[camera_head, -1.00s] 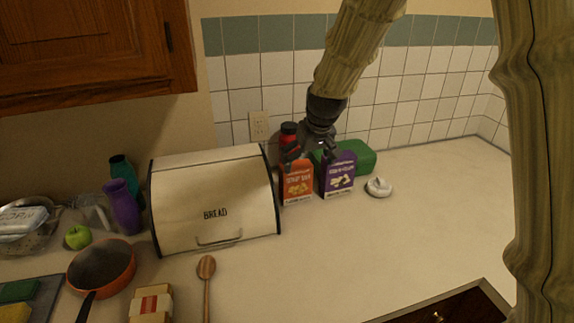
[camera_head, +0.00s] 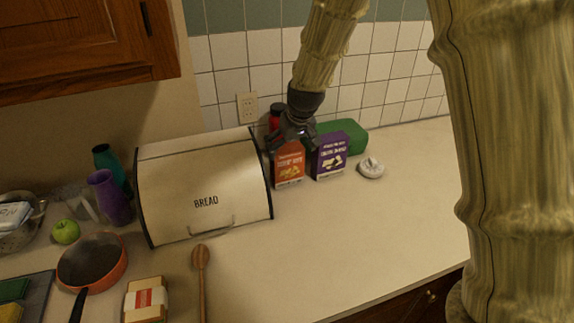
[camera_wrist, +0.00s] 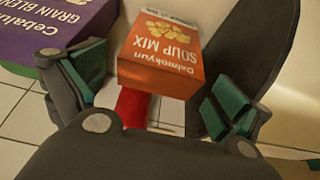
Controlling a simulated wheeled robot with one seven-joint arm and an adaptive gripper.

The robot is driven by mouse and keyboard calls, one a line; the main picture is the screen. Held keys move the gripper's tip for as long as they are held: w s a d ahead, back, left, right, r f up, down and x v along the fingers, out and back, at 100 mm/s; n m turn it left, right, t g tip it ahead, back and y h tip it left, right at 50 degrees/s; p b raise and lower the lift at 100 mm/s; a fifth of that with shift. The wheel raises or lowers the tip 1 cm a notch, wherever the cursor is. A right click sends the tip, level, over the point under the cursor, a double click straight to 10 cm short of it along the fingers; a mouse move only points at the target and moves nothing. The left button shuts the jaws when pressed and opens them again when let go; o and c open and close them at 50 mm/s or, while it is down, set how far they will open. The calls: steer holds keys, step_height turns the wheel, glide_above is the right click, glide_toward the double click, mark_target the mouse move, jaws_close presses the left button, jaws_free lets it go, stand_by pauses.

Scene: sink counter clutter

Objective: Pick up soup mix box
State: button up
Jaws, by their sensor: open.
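The soup mix box (camera_wrist: 160,50) is orange with a white top band and the words "SOUP MIX". It lies between the open fingers of my gripper (camera_wrist: 160,100) in the wrist view, with space on both sides. In the head view the orange box (camera_head: 289,165) stands on the counter right of the bread box. My gripper (camera_head: 296,138) is just above and behind it there. Its fingertips are partly hidden by the boxes.
A purple grain blend box (camera_head: 330,157) stands close to the right of the orange box. The bread box (camera_head: 205,190) is close on the left. A red bottle (camera_head: 276,117) and a green container (camera_head: 345,137) are behind. A white lidded item (camera_head: 371,169) lies further right.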

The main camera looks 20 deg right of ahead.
mark_target(288, 150)
steer(key=shift+w+p+x, duration=0.2)
steer(key=shift+p+x, duration=0.6)
steer(key=shift+x, duration=1.7)
steer(key=shift+c, duration=0.4)
steer(key=c, duration=0.9)
